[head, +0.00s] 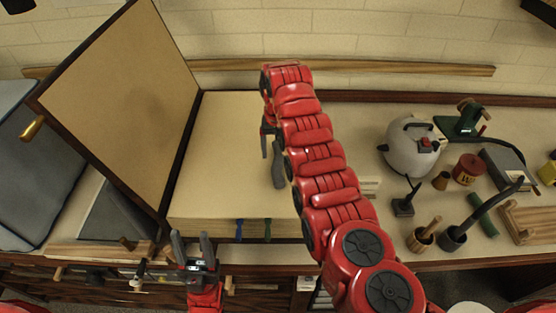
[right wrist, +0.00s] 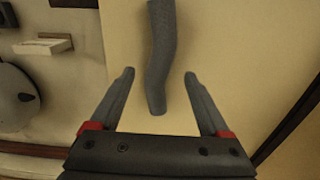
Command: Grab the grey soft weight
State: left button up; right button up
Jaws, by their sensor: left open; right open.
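The grey soft weight (right wrist: 160,50) is a long, slightly bent dark grey roll on a pale flat surface. In the right wrist view its lower end lies between the two open fingers of my right gripper (right wrist: 159,74), with a gap on each side; the height gap is unclear. In the head view part of the weight (head: 279,172) shows on the pale stack (head: 230,180), beside my right arm, which hides the rest. My right gripper (head: 269,140) is partly hidden there. My left gripper (head: 193,247) is open and empty in front of the stack's front edge.
A tan panel in a dark frame (head: 125,85) stands tilted open left of the stack. Blue and green tabs hang at the stack's front. Right of my arm stand a grey kettle-like pot (head: 408,150), a red tin (head: 467,169) and several tools.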

aim_at(278, 159)
jog(key=shift+w+f+p, duration=0.1)
jog(key=shift+f+p, duration=0.35)
jog(key=shift+f, duration=1.6)
jog(key=shift+c, duration=0.2)
grip_shut()
